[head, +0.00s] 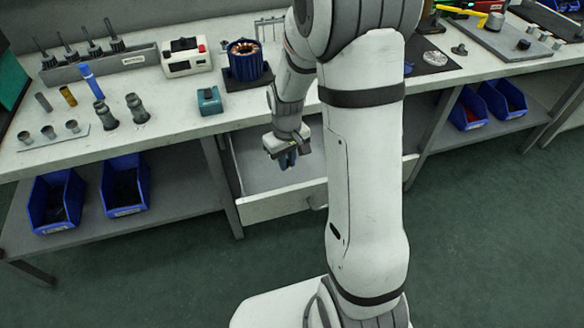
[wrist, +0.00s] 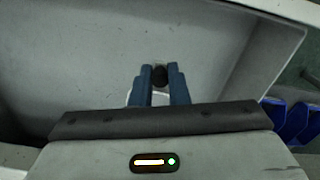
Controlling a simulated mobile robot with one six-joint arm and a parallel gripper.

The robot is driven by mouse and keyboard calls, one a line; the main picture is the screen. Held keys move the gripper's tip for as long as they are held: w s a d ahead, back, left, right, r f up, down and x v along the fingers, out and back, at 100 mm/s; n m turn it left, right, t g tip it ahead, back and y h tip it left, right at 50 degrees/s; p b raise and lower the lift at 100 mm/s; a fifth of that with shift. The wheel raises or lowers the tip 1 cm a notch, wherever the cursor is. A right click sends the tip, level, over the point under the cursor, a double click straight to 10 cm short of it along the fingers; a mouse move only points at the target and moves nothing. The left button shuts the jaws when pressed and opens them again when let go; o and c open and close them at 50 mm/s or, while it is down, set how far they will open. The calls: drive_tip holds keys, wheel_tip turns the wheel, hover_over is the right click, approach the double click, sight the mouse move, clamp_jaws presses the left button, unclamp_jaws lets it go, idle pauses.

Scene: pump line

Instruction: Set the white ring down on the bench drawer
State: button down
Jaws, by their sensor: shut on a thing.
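The bench drawer (head: 272,207) is pulled open under the left bench, and its grey inside looks empty where I can see it. My gripper (head: 288,162) points down over the open drawer. In the wrist view its blue fingers (wrist: 159,84) are close together over the drawer's bare inside (wrist: 85,65). A small pale curved edge of the white ring (wrist: 129,98) shows beside the left finger; the rest is hidden by the fingers and the gripper body. A dark round spot shows between the fingertips. I cannot tell whether the ring touches the drawer floor.
The bench top (head: 225,122) above the drawer holds a teal box (head: 209,101), a blue-cased motor part (head: 244,62) and a white device (head: 186,57). Blue bins (head: 124,186) stand on the shelf to the left. The drawer walls surround my gripper.

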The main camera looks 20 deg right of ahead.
sight(288, 183)
drive_tip(key=shift+f+b, duration=0.45)
drive_tip(key=shift+f, duration=2.9)
drive_tip(key=c, duration=1.4)
unclamp_jaws()
wheel_tip(288, 183, up, 12)
drive_tip(key=shift+p, duration=0.95)
drive_tip(key=s+r+m, duration=0.1)
drive_tip(key=s+r, duration=0.3)
drive_tip(key=s, duration=0.1)
drive_tip(key=s+r+m+t, duration=0.1)
drive_tip(key=s+r, duration=0.3)
drive_tip(key=s, duration=0.2)
drive_tip(key=s+r+m+t, duration=0.1)
drive_tip(key=s+r, duration=0.3)
drive_tip(key=s, duration=0.1)
drive_tip(key=shift+s+a, duration=0.3)
drive_tip(key=shift+a, duration=0.1)
